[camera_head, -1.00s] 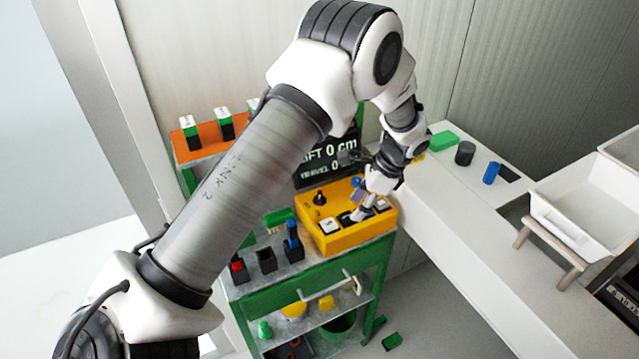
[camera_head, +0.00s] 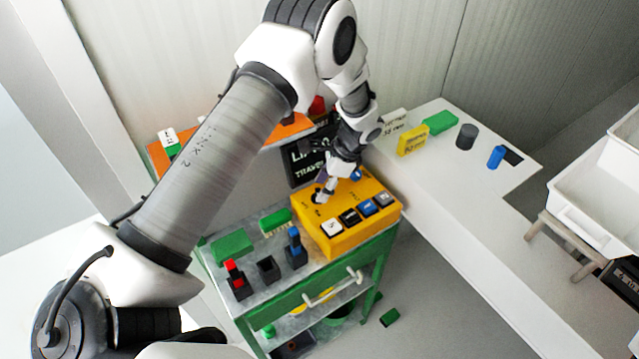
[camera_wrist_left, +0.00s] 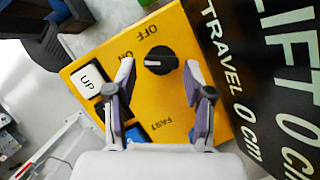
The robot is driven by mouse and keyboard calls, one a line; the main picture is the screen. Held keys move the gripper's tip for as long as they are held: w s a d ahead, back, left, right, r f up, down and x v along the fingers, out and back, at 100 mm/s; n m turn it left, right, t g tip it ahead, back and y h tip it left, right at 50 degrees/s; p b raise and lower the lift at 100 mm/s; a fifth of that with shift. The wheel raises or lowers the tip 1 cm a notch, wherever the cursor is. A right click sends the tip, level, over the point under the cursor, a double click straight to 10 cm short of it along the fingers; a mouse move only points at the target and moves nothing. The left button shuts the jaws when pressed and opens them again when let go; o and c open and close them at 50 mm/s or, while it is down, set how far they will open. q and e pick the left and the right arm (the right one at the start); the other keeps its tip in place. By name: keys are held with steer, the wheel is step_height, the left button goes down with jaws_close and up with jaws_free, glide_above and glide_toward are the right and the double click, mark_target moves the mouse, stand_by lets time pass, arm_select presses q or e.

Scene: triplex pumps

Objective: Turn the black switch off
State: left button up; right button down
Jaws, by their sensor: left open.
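The black switch (camera_wrist_left: 160,61) is a round knob with a white pointer line on the yellow control box (camera_wrist_left: 62,76). In the left wrist view, ON and OFF are printed beside it, and its pointer is nearer the ON side. My left gripper (camera_wrist_left: 160,88) is open, with one finger on each side of the knob and visible gaps to it. In the head view, the left gripper (camera_head: 328,190) is over the back left of the yellow box (camera_head: 345,240) and mostly hides the knob. My right gripper is not in view.
White, black and blue buttons line the box's front, including a white UP button (camera_wrist_left: 90,82). A black LIFT/TRAVEL display (camera_wrist_left: 265,80) stands close beside the box. Red and blue plugs in black holders (camera_head: 238,283) stand on the green cart. A white counter (camera_head: 460,200) is at right.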

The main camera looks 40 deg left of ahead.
arm_select(q)
steer(key=shift+x, duration=1.1)
steer(key=shift+c, duration=1.1)
steer(key=shift+r, duration=0.1)
steer(key=c, duration=0.6)
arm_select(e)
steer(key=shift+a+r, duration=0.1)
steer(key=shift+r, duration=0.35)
